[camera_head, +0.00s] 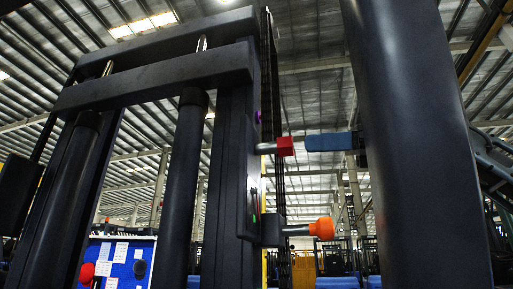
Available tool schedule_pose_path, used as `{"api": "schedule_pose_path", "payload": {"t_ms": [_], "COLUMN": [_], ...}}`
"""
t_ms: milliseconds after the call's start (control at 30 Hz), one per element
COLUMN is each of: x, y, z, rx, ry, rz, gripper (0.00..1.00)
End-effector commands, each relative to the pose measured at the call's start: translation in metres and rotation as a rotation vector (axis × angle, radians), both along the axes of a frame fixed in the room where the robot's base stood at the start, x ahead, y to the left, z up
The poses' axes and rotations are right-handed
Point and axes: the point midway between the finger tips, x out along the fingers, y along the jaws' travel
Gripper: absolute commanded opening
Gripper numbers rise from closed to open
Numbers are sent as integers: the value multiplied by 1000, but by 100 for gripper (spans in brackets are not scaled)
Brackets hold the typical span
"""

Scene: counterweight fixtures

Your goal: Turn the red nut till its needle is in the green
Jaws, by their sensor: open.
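The red nut (285,146) is a small block on the end of a short silver shaft. It stands out to the right from the dark upright of a mast in the head view. My gripper (331,141) shows as a blue finger pointing left at the nut, at about its height, with a small gap between them. The jaws are open and empty; only one finger shows clearly, seen from the side. The rest of the gripper is hidden behind a large dark cylinder. No needle can be made out; a small green mark (254,218) shows edge-on on the upright.
An orange knob (322,229) on a silver shaft sticks out below the nut. A small purple part (257,117) is above it. The dark mast (156,79) fills the left. A blue board (122,262) with papers stands lower left.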

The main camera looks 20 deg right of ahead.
Motion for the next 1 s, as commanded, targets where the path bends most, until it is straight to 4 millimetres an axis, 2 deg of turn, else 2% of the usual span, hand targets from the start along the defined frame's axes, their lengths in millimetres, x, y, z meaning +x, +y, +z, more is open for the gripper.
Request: {"api": "schedule_pose_path", "payload": {"t_ms": [267, 700, 1000], "x": [6, 41, 47], "y": [6, 56, 63], "z": [8, 8, 7], "rx": [-64, -62, -61], "ry": [-15, -15, -15], "rz": [-40, -38, -38], "gripper": [70, 70, 70]}}
